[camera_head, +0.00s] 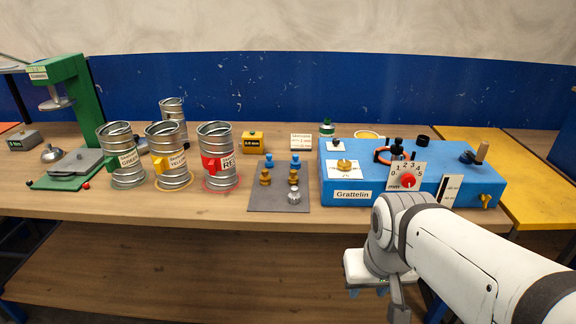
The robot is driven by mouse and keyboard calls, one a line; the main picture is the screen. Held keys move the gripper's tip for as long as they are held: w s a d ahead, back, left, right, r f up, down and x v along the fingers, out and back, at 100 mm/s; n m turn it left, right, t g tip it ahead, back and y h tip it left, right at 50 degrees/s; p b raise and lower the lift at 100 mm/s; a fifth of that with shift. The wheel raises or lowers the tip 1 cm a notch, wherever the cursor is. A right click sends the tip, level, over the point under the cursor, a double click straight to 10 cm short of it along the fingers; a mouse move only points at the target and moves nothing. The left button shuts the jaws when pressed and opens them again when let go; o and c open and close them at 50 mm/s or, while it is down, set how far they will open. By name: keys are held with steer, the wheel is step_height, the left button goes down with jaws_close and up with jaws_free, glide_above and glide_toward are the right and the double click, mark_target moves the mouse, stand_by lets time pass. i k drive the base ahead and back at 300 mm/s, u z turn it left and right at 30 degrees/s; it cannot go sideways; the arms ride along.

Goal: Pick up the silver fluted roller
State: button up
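The silver fluted roller (294,196) stands on the front right part of a dark grey mat (265,201) on the workbench. Brass rollers (265,177) and blue-topped rollers (295,161) stand behind it and to its left on the same mat. My gripper (367,292) is to the right of the roller and lower in the picture, in front of the bench edge and well apart from the roller. Its blue fingertips show with a gap between them, with nothing seen in the gap. My arm partly covers the gripper.
A blue Grattelin machine (345,197) stands right of the mat. Several spiral duct cans (217,155) with coloured tags stand to the left. A green press (85,100) is at far left.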

mark_target(294, 197)
steer(key=i, duration=0.9)
steer(key=z, duration=0.05)
